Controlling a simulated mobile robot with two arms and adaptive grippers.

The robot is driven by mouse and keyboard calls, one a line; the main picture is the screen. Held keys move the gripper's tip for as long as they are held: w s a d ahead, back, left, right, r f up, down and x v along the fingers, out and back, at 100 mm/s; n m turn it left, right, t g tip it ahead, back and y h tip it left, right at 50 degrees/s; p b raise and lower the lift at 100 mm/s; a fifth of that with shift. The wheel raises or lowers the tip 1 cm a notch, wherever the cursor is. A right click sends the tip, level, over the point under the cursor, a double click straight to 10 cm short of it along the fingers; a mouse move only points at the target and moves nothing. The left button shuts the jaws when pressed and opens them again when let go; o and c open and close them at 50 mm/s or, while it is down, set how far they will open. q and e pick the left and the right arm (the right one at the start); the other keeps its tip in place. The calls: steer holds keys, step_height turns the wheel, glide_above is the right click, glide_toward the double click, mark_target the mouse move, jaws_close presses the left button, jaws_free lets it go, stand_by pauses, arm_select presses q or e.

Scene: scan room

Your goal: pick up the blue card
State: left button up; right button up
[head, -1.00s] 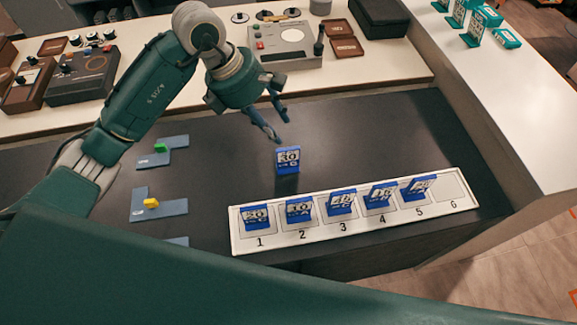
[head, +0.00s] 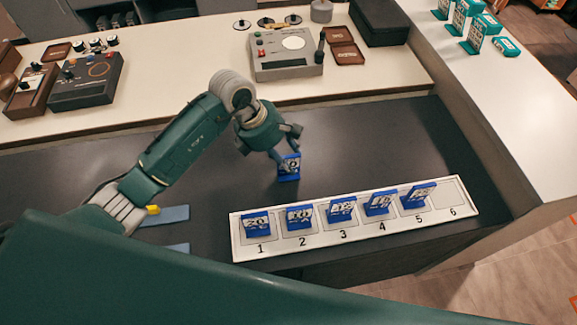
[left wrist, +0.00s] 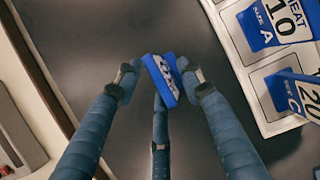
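A single blue card (head: 289,170) stands on the dark counter, behind the numbered white tray. It also shows in the left wrist view (left wrist: 160,80), lying between the fingers and turned slightly at an angle. My left gripper (head: 290,152) is down at the card, with its fingers on either side of the card's upper part. In the left wrist view the fingers look apart, with narrow gaps to the card; I cannot tell whether any finger touches it. The fingers partly hide the card in the head view. My right gripper is not in view.
The white tray (head: 240,243) holds several blue cards; its slot 6 (head: 449,193) is empty. A grey device (head: 288,66) stands on the white bench. Teal cards (head: 474,38) stand at right.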

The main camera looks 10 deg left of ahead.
arm_select(q)
steer(key=shift+w+d+f, duration=0.1)
steer(key=shift+d+f, duration=0.15)
steer(key=shift+f, duration=0.25)
jaws_close()
steer(key=shift+r, duration=0.15)
